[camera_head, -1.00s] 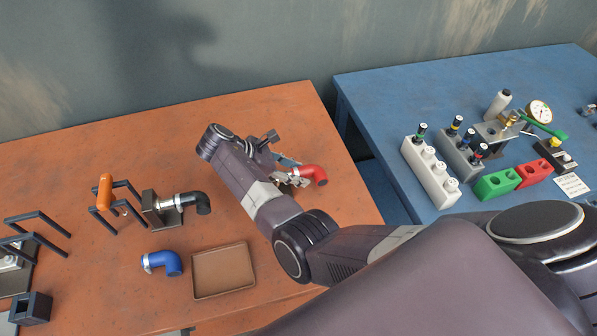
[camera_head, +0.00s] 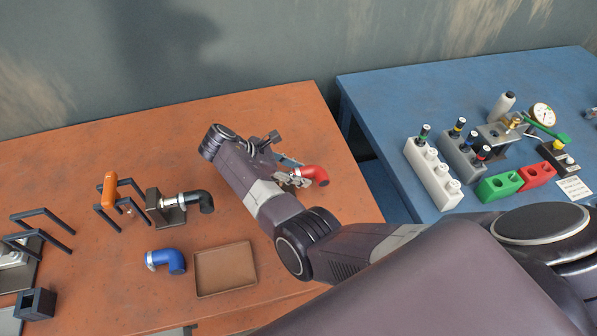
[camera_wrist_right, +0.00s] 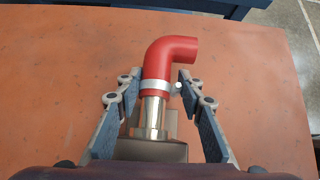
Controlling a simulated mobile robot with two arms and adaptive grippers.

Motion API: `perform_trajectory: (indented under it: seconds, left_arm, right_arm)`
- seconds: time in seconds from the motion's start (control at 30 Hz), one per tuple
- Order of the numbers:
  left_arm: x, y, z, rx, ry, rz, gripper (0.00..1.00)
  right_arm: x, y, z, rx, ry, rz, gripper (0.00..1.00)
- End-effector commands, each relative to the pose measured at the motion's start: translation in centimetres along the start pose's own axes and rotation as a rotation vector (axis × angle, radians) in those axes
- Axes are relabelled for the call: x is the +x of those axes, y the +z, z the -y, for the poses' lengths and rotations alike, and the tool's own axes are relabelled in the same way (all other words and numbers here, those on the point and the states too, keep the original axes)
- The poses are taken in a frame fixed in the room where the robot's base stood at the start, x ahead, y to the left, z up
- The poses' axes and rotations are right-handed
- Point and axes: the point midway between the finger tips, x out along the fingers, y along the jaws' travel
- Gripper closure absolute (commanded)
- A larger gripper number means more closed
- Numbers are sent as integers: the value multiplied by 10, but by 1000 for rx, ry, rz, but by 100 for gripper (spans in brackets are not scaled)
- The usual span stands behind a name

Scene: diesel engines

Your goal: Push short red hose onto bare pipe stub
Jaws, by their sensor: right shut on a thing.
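The short red hose (camera_head: 314,174), a bent elbow, shows beyond my right gripper (camera_head: 290,178) in the head view. In the right wrist view the red hose (camera_wrist_right: 160,62) has a pale clamp band (camera_wrist_right: 156,87) at its lower end. That end meets the bright metal pipe stub (camera_wrist_right: 154,115) in line; how far it sits over the stub is hidden by the band. The stub stands out from a grey block (camera_wrist_right: 150,150). My left gripper is not in view.
On the orange table (camera_head: 110,160), a black hose (camera_head: 200,199) sits on a bracketed pipe at the left. A blue hose (camera_head: 166,261) lies beside a brown tray (camera_head: 225,269). Black rails stand farther left. A blue table (camera_head: 390,95) with bottles and blocks is at the right.

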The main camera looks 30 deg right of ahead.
Motion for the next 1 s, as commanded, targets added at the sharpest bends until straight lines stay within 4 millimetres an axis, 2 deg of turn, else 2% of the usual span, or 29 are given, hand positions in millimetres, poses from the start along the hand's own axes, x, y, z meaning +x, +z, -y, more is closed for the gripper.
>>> perform_trajectory:
  seconds: [0.4, 0.43, 0.6, 0.87, 1.0]
  left_arm:
    - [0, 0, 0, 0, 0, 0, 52]
    - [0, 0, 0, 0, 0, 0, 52]
    - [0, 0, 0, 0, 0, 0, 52]
    - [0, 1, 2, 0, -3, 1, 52]
    - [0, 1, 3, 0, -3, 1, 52]
  right_arm:
    - [1, 1, 0, 1, 0, 3, 92]
    - [1, 1, 0, 1, 0, 3, 63]
    - [1, 1, 0, 1, 0, 2, 45]
    - [0, 0, 0, 0, -1, 1, 45]
    - [-6, 7, 0, 2, 1, 1, 45]
